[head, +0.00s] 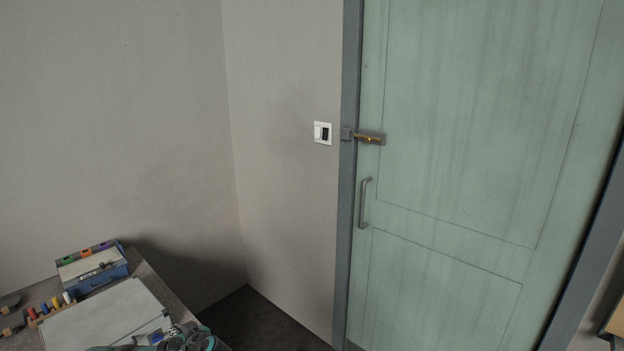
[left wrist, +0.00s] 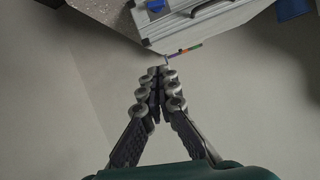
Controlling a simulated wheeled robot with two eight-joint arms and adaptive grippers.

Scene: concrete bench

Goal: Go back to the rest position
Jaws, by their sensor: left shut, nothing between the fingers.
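My left gripper (left wrist: 160,76) is shut and empty in the left wrist view, its two dark, grey-jointed fingers together at the tips. In the head view only part of the left gripper (head: 186,339) shows at the bottom edge, over the front corner of the bench (head: 150,277). It looks apart from the bench items, though its height above them is hard to judge. My right gripper is in neither view.
On the bench are a flat, pale-topped case (head: 105,312), a blue box (head: 100,281) with coloured labels and a rack of coloured pegs (head: 50,309).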

